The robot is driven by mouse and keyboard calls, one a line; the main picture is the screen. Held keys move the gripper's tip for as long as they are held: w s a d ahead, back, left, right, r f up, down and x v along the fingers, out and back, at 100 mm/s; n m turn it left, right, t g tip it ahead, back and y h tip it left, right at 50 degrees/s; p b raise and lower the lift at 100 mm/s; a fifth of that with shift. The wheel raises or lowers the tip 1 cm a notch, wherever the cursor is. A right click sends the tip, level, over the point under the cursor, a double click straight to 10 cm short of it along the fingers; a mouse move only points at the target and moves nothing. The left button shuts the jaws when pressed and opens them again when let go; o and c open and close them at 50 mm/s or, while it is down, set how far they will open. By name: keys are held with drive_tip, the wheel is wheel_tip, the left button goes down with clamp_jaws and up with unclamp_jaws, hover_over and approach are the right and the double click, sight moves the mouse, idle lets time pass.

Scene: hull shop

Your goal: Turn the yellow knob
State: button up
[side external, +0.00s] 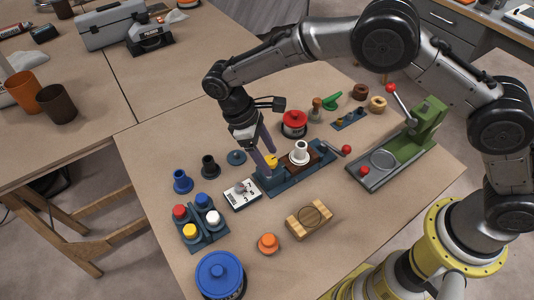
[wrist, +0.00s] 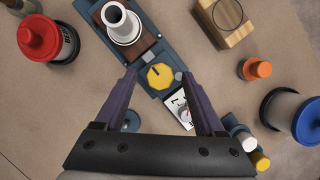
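The yellow knob (wrist: 160,76) is a round, scalloped dial with a dark pointer mark, set on a blue-grey fixture (wrist: 144,48). In the side external view the knob (side external: 271,161) shows at the left part of the fixture, partly hidden by my gripper. My gripper (side external: 268,156) is above the knob, pointing down. In the wrist view its two purple fingers (wrist: 155,75) are spread wide, with the knob between and beyond their tips. The fingers look empty; whether either touches the knob cannot be told.
A white flanged piece (wrist: 122,22) stands on the fixture beside the knob. A white switch plate (side external: 241,194) lies at its left end. A red-lidded can (side external: 294,123), a wooden block (side external: 309,217) and a green press (side external: 410,145) stand around it. The front table area is partly clear.

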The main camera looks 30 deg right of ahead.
drive_tip(key=v, duration=1.3)
drive_tip(key=shift+r, duration=0.45)
